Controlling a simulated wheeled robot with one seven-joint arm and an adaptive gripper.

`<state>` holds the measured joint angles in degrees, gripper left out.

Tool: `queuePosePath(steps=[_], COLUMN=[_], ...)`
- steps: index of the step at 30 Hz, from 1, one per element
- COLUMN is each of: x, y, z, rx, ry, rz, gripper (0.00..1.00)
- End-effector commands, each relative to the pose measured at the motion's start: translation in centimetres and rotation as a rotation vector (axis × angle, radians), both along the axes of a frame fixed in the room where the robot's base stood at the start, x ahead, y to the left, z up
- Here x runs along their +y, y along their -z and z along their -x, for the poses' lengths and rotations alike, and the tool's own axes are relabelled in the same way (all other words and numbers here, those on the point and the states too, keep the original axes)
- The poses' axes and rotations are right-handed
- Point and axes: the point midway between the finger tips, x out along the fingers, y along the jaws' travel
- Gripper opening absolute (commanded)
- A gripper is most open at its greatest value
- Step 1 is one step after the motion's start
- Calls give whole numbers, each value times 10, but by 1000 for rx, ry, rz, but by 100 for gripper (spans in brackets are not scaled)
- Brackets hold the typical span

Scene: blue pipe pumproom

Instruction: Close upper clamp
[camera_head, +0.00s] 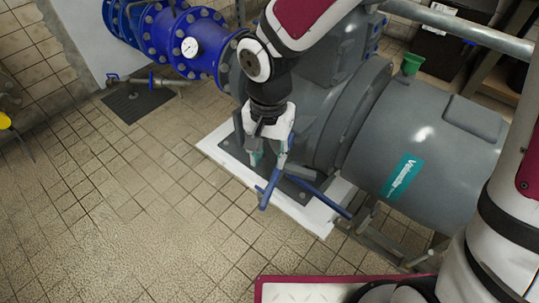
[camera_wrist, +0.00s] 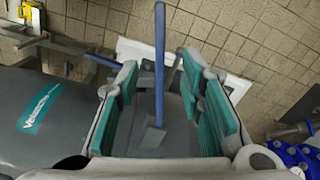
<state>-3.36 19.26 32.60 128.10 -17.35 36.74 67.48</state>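A blue clamp lever (camera_head: 268,190) stands out below my gripper (camera_head: 270,160) in the head view. In the wrist view, a long blue bar (camera_wrist: 159,55) runs from the top edge down between my two teal-padded fingers. Its lower end meets a small grey block (camera_wrist: 152,136). My gripper (camera_wrist: 165,95) is open around the bar, with a visible gap on both sides. A second blue lever (camera_head: 322,195) slants to the lower right near the white-edged base. The clamp's pivot is partly hidden by my fingers in the head view.
A grey pump motor (camera_head: 430,140) with a teal label is right of my gripper. A white base plate (camera_head: 225,150) lies below. The tiled floor (camera_head: 120,215) to the left is mostly clear.

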Motion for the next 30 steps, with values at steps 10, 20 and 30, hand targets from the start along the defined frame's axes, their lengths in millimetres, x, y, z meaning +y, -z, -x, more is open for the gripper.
queuePosePath(steps=[10, 20, 30], x=[0, 0, 0], y=[52, 113, 138], z=[1, 1, 1], rx=[4, 3, 1], ry=[-2, -1, -1], rz=[1, 1, 1], gripper=[35, 35, 35])
